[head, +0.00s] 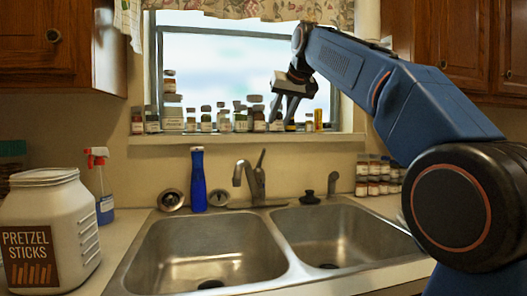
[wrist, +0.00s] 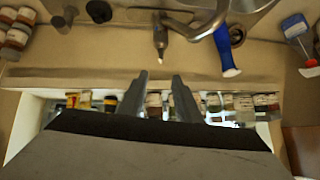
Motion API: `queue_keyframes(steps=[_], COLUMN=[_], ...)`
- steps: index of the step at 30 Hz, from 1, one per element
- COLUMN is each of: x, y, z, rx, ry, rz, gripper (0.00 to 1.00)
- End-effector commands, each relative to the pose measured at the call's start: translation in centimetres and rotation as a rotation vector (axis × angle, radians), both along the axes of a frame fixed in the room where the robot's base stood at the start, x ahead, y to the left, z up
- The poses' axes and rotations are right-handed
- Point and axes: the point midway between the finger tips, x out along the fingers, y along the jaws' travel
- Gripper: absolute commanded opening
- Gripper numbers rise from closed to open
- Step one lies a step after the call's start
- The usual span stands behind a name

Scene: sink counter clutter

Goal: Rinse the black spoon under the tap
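I cannot make out a black spoon in either view. The metal tap (head: 252,180) stands behind the double sink, between the two basins. In the wrist view the tap (wrist: 192,22) is at the top, seen upside down. My gripper (head: 283,118) is raised in front of the window, above and behind the tap. In the wrist view my gripper (wrist: 160,82) shows two fingers apart with a gap between them and nothing held. The left basin (head: 205,250) and right basin (head: 340,235) look empty apart from their dark drains.
Several small jars (head: 206,120) line the windowsill behind my gripper. A blue bottle (head: 198,180) stands left of the tap. A spray bottle (head: 102,190) and a large pretzel jar (head: 48,225) are at the left. Stacked jars (head: 375,175) and a black stopper (head: 309,197) are at the right.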

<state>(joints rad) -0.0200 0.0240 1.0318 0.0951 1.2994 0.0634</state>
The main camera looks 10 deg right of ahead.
Motion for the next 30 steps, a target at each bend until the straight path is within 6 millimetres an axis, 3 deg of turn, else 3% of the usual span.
queue_keyframes(steps=[8, 30], x=[1.6, 10.5], y=[0.4, 1.8], z=[-0.7, -9.6], rx=[0.001, 0.001], ry=[0.000, 0.000], rz=[0.004, 0.004], gripper=[0.31, 0.31])
